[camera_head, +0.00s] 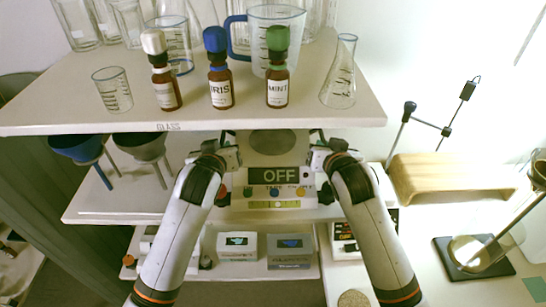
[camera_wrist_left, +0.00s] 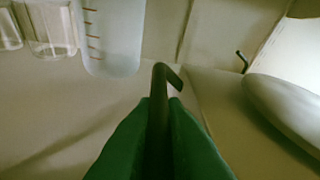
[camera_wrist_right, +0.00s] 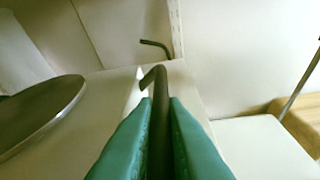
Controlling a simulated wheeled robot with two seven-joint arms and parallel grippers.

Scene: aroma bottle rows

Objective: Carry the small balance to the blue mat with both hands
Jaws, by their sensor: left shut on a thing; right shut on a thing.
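The small balance (camera_head: 257,175) has a round grey pan, a display reading OFF and coloured buttons. It is at the middle shelf, under the top shelf's front edge. My left gripper (camera_head: 231,157) is shut on the dark handle (camera_wrist_left: 160,95) at its left side. My right gripper (camera_head: 318,157) is shut on the other dark handle (camera_wrist_right: 158,95) at its right side. The pan (camera_wrist_right: 40,112) also shows in the right wrist view. I cannot tell whether the balance touches the shelf. A teal corner (camera_head: 537,289) at the lower right may be the blue mat, mostly cut off.
The top shelf (camera_head: 330,112) holds brown bottles with white, blue (camera_head: 218,75) and green caps, plus glassware. Blue and grey funnels (camera_head: 75,148) stand left. Boxes (camera_head: 237,245) sit on the shelf below. Right, a wooden stand (camera_head: 450,178) and a flask on a dark pad (camera_head: 500,268) flank bare table.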

